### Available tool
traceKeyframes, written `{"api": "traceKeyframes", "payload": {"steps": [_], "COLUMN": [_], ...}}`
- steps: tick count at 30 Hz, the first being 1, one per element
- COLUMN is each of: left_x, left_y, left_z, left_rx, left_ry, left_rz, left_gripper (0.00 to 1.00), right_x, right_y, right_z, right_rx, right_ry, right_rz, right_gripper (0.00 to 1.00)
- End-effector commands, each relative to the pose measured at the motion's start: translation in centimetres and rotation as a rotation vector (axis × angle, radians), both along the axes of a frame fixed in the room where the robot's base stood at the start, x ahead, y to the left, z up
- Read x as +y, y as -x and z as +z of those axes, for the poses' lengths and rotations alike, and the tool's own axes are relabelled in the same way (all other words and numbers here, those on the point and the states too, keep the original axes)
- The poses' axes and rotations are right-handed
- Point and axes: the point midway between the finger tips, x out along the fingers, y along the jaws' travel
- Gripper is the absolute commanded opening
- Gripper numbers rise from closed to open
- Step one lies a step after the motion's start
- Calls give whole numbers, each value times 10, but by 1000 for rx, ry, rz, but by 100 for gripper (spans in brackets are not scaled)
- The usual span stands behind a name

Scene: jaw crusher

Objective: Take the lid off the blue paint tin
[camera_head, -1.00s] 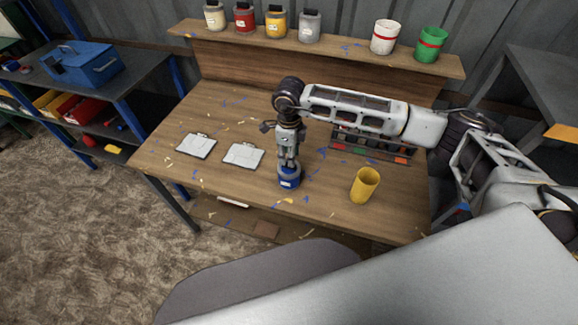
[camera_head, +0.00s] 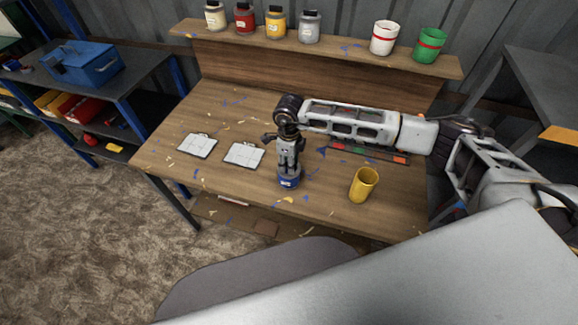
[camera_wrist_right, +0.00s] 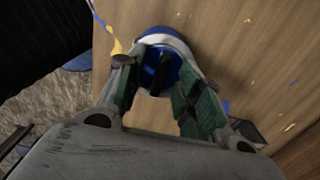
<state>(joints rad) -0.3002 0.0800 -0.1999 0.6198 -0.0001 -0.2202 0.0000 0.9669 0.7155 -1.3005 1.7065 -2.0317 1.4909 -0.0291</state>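The blue paint tin (camera_head: 289,183) stands on the workbench near its front edge. Its white label faces the front in the head view. My right gripper (camera_head: 288,168) points down directly over the tin and hides most of its top. In the right wrist view, the tin's blue lid (camera_wrist_right: 174,72) has a dark upright handle (camera_wrist_right: 160,76). The two green-padded fingers of my right gripper (camera_wrist_right: 162,92) are spread on either side of that handle, with gaps visible, so the gripper is open. My left gripper is not in view.
A yellow cup (camera_head: 364,185) stands right of the tin. Two pale panels (camera_head: 243,154) lie to the left on the workbench (camera_head: 215,118). A dark rack (camera_head: 372,152) lies behind, under my arm. Several tins and two buckets (camera_head: 384,38) stand on the back shelf (camera_head: 345,48).

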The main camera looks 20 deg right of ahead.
Motion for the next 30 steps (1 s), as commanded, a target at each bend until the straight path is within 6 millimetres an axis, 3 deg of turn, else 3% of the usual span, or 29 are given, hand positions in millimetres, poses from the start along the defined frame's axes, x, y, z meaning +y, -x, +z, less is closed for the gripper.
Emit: {"api": "traceKeyframes", "payload": {"steps": [1, 8, 21, 30], "left_x": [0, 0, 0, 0], "left_y": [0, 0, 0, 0], "left_z": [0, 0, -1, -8], "left_rx": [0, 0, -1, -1], "left_ry": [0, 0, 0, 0], "left_rz": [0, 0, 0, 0], "left_gripper": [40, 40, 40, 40], "right_x": [0, 0, 0, 0], "right_y": [0, 0, -1, -1], "right_z": [0, 0, 3, 30], "right_rx": [0, 0, -1, -3], "right_ry": [0, 0, 0, -1], "right_rz": [0, 0, 0, 1], "right_gripper": [29, 0, 0, 0]}}
